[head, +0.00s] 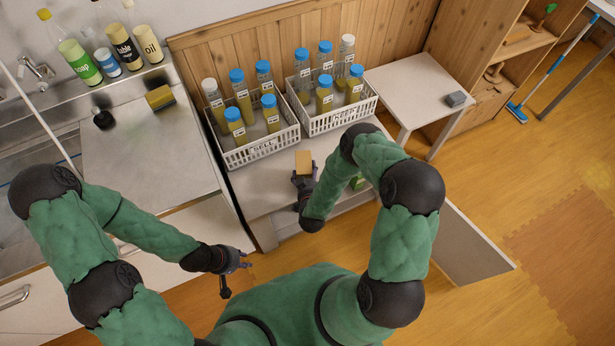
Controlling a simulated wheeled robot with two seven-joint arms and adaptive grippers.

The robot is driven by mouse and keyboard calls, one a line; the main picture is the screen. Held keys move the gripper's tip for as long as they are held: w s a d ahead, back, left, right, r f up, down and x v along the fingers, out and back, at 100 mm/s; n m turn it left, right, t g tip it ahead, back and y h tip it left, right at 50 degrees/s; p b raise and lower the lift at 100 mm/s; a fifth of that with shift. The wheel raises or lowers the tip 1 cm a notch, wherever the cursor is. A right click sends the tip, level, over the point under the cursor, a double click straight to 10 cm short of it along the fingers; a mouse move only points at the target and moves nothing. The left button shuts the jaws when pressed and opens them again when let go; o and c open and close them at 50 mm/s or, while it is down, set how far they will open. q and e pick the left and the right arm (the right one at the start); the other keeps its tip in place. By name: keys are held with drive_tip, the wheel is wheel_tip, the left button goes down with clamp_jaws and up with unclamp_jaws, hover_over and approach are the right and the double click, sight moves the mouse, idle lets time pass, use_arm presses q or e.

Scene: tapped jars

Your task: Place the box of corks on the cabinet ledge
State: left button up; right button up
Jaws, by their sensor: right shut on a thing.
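A small tan box (304,160), which looks like the box of corks, is held at my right gripper (304,178). My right gripper is shut on it, in front of the two white baskets and over the white cabinet's top (262,186). I cannot tell whether the box touches the surface. Its contents are too small to make out. My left gripper (236,273) is empty, low in front of the sink counter, with its fingers apart.
The "SELL" basket (262,152) and "KEEP" basket (343,118) hold blue- and white-capped jars. An open cabinet door (465,245) juts out right. A white side table (415,88) bears a small grey block (456,99). A sponge (160,97) lies by the sink.

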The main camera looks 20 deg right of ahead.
use_arm(q)
drive_tip(key=shift+f, duration=0.35)
use_arm(e)
drive_tip(key=shift+f, duration=0.5)
use_arm(q)
drive_tip(key=shift+f, duration=0.1)
use_arm(e)
drive_tip(key=shift+f, duration=0.15)
drive_tip(key=o, duration=1.3)
drive_tip(key=shift+c, duration=0.2)
